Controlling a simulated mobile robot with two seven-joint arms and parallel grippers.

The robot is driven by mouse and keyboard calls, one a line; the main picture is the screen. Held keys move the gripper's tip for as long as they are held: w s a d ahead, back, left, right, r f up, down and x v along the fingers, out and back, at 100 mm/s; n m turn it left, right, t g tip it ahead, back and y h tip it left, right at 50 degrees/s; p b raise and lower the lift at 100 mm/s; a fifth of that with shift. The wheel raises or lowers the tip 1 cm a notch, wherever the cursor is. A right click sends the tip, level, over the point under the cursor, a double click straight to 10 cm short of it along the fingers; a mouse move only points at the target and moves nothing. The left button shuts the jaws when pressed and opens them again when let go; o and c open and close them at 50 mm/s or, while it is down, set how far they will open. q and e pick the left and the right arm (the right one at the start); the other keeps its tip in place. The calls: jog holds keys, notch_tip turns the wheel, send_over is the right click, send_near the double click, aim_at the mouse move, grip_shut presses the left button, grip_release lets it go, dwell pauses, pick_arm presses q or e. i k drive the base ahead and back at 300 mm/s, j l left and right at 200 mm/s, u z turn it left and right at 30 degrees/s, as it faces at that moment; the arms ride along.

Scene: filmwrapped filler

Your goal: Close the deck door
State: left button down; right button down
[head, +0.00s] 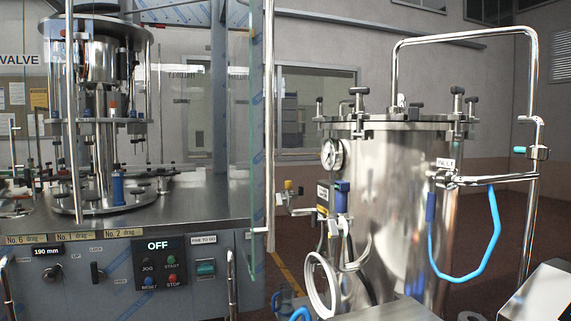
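A clear panel with a greenish edge (251,120), seen nearly edge-on, stands at the right end of the filling machine's deck. It looks like the deck door, standing out from the deck front, though its hinge side is hard to tell. A bright metal upright (269,110) runs close beside it, with a small pale lever or latch (258,231) low down. The deck (200,200) behind is visible from the front. Neither of my grippers is in view.
A control panel (160,262) reading OFF is on the machine front. A large steel tank (400,210) with a gauge, valves and blue hose stands close on the right. A narrow strip of floor (285,265) shows between machine and tank.

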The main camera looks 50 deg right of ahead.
aim_at(240, 12)
jog(key=i+z, duration=0.4)
jog(key=i+j+z, duration=0.2)
jog(key=z, duration=0.2)
jog(key=i+j+z, duration=0.25)
jog(key=z, duration=0.2)
jog(key=i+j+z, duration=0.4)
jog(key=k+l, duration=0.1)
